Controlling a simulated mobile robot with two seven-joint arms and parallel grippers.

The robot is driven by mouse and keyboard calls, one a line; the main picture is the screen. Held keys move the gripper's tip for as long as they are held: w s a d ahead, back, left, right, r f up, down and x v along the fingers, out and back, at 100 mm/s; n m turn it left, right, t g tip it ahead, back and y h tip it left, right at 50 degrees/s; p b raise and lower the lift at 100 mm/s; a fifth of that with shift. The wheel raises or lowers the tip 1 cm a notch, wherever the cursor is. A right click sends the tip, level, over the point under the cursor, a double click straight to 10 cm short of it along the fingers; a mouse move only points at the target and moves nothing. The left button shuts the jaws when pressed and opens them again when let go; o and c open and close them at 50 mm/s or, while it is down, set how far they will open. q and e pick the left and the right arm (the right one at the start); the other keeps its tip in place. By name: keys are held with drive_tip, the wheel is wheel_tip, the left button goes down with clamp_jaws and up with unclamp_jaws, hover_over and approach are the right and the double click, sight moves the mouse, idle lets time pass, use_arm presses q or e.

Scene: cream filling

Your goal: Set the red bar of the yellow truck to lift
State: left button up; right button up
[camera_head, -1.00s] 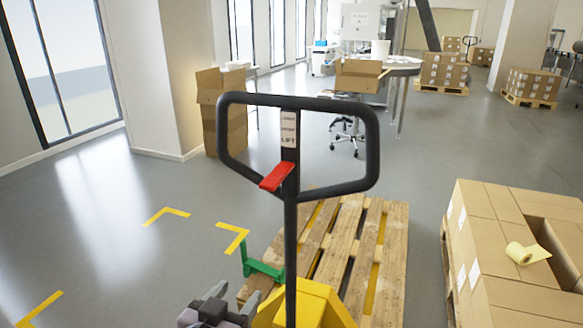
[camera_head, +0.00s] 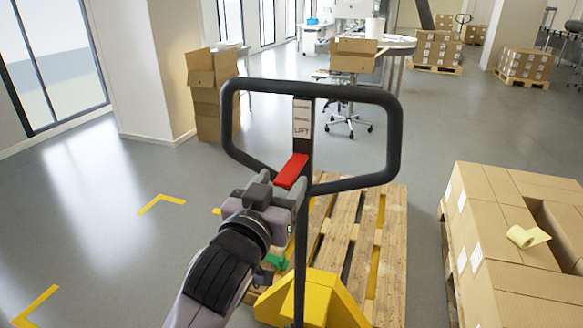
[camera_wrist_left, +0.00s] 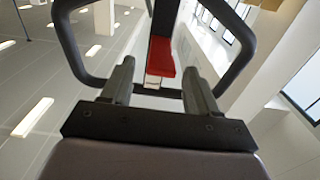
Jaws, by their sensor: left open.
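The yellow truck (camera_head: 313,298) stands at the bottom middle of the head view, with its black handle loop (camera_head: 393,130) rising in front of me. The red bar (camera_head: 291,170) sits low inside the loop, below a label plate (camera_head: 302,118) whose bottom word reads LIFT. My left gripper (camera_head: 287,190) is just below the red bar in the head view and hides part of the handle stem. In the left wrist view the red bar (camera_wrist_left: 160,58) lies beyond and between the two open fingers (camera_wrist_left: 158,88). Contact cannot be told. My right gripper is out of view.
A wooden pallet (camera_head: 366,235) lies under the truck's front. Stacked cartons (camera_head: 497,250) with a yellow tape roll (camera_head: 522,237) stand at the right. Open boxes (camera_head: 207,95) stand by a pillar. The floor at left is clear, with yellow corner marks (camera_head: 160,201).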

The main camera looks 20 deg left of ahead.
sight(290, 170)
use_arm(q)
drive_tip(key=shift+w+p, duration=0.35)
drive_tip(key=shift+w, duration=2.3)
